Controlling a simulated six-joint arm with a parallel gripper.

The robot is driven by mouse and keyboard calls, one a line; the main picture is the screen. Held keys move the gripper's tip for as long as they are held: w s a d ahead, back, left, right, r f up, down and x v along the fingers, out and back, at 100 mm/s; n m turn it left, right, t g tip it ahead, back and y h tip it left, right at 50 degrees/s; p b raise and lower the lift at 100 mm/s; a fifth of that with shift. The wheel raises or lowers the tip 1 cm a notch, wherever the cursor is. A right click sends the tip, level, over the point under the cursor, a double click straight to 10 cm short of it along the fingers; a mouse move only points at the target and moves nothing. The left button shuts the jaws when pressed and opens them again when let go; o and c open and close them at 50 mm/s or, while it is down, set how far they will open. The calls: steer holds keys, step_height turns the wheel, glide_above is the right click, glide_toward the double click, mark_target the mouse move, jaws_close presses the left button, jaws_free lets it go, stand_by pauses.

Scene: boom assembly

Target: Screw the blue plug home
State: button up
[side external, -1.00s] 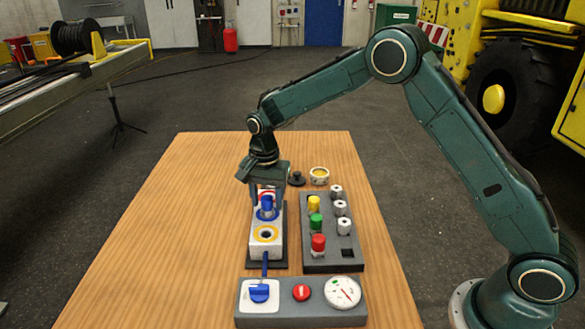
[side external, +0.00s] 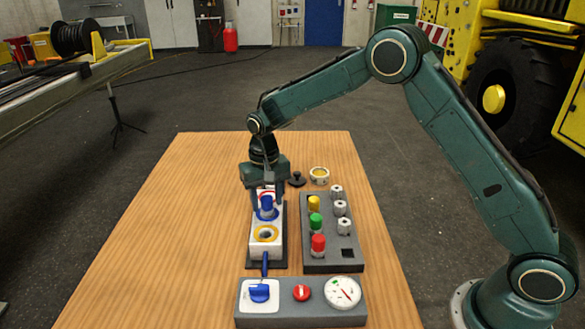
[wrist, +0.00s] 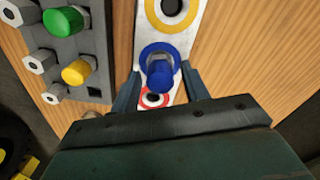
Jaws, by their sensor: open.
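The blue plug (side external: 267,202) stands upright in the blue-ringed port of the white block (side external: 258,248). In the wrist view the blue plug (wrist: 159,74) shows its round end between the fingers, with the blue ring around its base. My gripper (side external: 267,205) points down over the plug. Its fingers (wrist: 158,90) are open, one on each side of the plug, with a gap visible beside it. How deep the plug sits in its port cannot be told. The yellow-ringed port (side external: 266,234) is empty; the red-ringed port (wrist: 154,99) is partly hidden by my gripper.
A dark rack (side external: 330,258) to the right holds yellow, green and red plugs and several pale hex-headed parts. A panel (side external: 325,315) in front carries a blue lever, a red knob and a gauge. A black knobbed part (side external: 297,179) and a yellow-lined ring (side external: 319,175) lie behind the rack.

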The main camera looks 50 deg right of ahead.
steer(key=shift+n, duration=2.1)
jaws_close()
steer(key=m, duration=0.5)
steer(key=shift+m, duration=0.4)
steer(key=m, duration=0.6)
steer(key=shift+f, duration=0.1)
steer(key=shift+m, duration=0.4)
